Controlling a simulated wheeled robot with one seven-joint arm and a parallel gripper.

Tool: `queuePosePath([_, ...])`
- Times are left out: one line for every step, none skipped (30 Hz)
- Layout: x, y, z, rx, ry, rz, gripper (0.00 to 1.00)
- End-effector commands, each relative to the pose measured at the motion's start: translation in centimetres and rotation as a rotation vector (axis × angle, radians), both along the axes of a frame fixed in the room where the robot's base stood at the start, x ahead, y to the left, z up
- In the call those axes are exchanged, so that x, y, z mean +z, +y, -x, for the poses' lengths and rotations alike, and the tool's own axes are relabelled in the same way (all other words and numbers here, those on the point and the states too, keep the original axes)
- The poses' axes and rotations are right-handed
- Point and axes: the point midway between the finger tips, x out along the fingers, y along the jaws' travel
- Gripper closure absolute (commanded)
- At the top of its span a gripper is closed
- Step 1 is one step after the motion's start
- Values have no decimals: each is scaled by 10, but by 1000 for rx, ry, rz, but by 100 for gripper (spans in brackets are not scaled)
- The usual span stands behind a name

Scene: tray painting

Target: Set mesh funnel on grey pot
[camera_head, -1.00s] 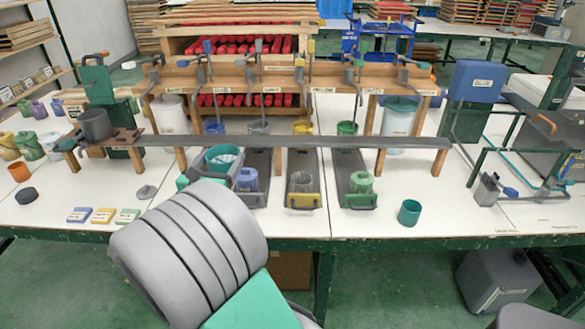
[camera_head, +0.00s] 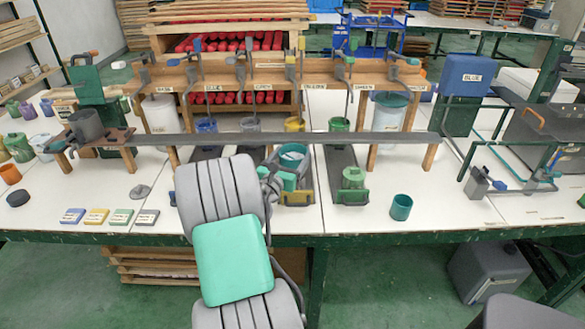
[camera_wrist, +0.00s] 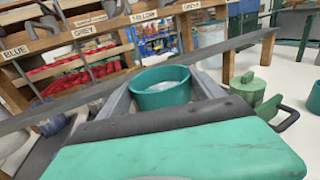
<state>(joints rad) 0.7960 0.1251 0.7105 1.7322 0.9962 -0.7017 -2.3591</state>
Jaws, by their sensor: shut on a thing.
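The mesh funnel (camera_head: 292,155) is a teal ring with a pale mesh inside; it also shows in the wrist view (camera_wrist: 161,88). My gripper (camera_head: 284,178) is shut on it and holds it over the yellow-fronted tray (camera_head: 298,199) in the middle of the bench. The grey pot that stood in this tray is hidden behind the funnel and gripper. I cannot tell whether the funnel touches it.
A green pot (camera_head: 353,178) stands in the tray to the right, and a teal cup (camera_head: 401,207) on the open bench beyond. A long grey rail (camera_head: 390,138) crosses behind the funnel. A dark grey vessel (camera_head: 87,124) stands at the left. Small coloured blocks (camera_head: 96,216) lie front left.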

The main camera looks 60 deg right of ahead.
Motion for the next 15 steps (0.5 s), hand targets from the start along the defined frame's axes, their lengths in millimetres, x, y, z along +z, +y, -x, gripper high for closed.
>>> queuePosePath([-7, -4, 3, -2, 2, -2, 63])
queuePosePath([-11, -7, 4, -3, 2, -3, 63])
queuePosePath([-21, -6, 3, 0, 3, -4, 63])
queuePosePath([-28, -5, 3, 1, 3, -4, 63])
queuePosePath([-33, -5, 2, 1, 3, -4, 63])
queuePosePath([-37, -5, 2, 1, 2, -2, 63])
queuePosePath([-39, -5, 2, 0, 2, -2, 63])
queuePosePath([-40, -5, 2, 0, 2, -1, 63])
queuePosePath([-39, -5, 2, 0, 1, -1, 63])
queuePosePath([-38, -5, 2, 0, 1, 0, 63])
queuePosePath([-38, -5, 2, 0, 1, -1, 63])
queuePosePath([-38, -5, 2, 0, 1, -1, 63])
queuePosePath([-38, -5, 2, 0, 1, -1, 63])
queuePosePath([-38, -5, 2, 0, 1, -1, 63])
queuePosePath([-40, -5, 2, 0, 1, -1, 63])
